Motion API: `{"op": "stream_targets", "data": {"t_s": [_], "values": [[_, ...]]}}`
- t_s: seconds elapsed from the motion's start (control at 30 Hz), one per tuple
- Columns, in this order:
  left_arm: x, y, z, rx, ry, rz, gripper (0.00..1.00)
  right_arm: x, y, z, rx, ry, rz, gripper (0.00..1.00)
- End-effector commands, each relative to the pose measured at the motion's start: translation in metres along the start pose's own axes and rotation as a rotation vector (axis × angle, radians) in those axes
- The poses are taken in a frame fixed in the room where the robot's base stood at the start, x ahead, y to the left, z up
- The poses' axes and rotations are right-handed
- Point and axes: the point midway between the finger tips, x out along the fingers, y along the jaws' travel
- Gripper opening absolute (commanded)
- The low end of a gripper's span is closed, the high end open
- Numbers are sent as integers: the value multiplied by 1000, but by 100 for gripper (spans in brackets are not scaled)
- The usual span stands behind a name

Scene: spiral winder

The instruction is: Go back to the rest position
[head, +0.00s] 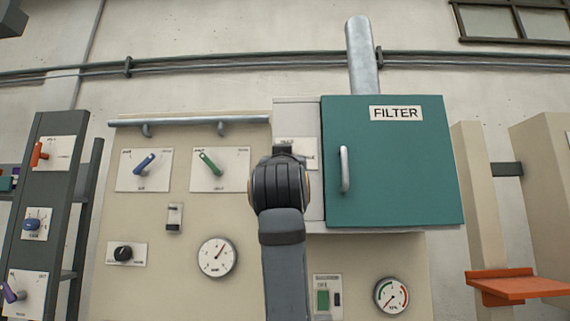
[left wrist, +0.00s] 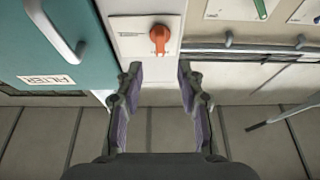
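My left gripper (left wrist: 159,72) is open and empty in the left wrist view, its two fingers apart with purple-grey pads. An orange rotary knob (left wrist: 160,38) on a white plate lies beyond the fingertips, in the gap between them and apart from both. In the head view my left arm rises from the bottom centre, and its wrist hides the fingers and the knob. The upper part of the knob's plate (head: 311,149) shows above the wrist. My right gripper is in neither view.
The teal FILTER cabinet (head: 395,180), its door shut, juts out right of my wrist. A horizontal rail (head: 190,121) runs along the panel top, above blue (head: 145,163) and green (head: 209,163) levers. An orange shelf (head: 515,287) sticks out at right. A dark post (head: 50,200) stands at left.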

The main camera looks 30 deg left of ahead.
Motion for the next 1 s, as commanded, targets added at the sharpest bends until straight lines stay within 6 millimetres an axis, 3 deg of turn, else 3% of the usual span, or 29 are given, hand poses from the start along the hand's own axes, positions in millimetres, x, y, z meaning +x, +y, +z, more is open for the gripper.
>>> {"op": "stream_targets", "data": {"t_s": [0.2,0.67,0.77,0.87,0.97,1.0], "values": [[-19,0,0,-1,-1,1,38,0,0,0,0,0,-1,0],[-20,0,0,0,-1,0,38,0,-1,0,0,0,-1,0],[-18,2,8,5,-12,4,38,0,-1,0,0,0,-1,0],[-12,15,49,26,-69,29,38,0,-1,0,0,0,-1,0],[-10,35,126,64,-176,76,38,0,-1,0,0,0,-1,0],[-12,42,161,82,-225,97,38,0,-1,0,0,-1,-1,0]]}}
